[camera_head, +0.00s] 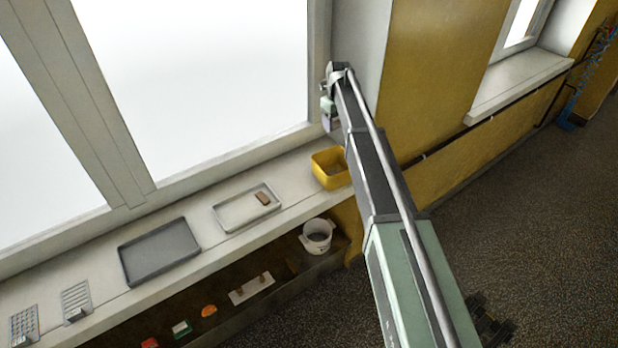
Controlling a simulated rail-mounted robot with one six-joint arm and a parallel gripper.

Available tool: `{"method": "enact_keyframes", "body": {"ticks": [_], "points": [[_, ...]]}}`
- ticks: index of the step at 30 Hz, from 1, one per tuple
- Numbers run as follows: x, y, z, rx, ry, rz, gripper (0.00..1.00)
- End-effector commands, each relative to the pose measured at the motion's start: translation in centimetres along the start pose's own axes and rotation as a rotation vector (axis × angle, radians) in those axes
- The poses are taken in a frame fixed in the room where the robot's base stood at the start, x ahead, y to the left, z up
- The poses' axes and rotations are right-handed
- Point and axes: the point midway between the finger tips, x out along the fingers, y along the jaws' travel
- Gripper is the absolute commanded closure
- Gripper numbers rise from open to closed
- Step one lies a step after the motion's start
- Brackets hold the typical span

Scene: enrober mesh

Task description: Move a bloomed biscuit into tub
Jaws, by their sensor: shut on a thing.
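My gripper (329,124) is at the far end of my arm, raised above the yellow tub (318,170) and in front of the window. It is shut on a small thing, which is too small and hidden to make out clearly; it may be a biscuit. The yellow tub stands on the sill, with its right side partly behind my arm. Something brownish shows inside it. A brown biscuit (262,198) lies in a shallow white tray to the left of the tub. I cannot tell whether it is bloomed.
The white tray (228,222) and an empty grey tray (160,252) lie on the sill (212,255). Two slotted metal pieces (76,300) lie at the far left. Below, a ledge holds a white bucket (317,236), an orange thing (209,311) and other small things.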

Motion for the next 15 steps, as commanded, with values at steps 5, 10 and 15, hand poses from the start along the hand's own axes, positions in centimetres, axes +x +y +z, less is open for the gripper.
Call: {"method": "enact_keyframes", "body": {"ticks": [5, 10, 15], "points": [[2.3, 0.1, 0.0, -0.001, 0.0, 0.0, 0.48], [8.1, 0.1, 0.0, -0.002, 0.0, 0.0, 0.48], [13.8, 0.1, 0.0, -0.003, 0.0, 0.0, 0.48]]}}
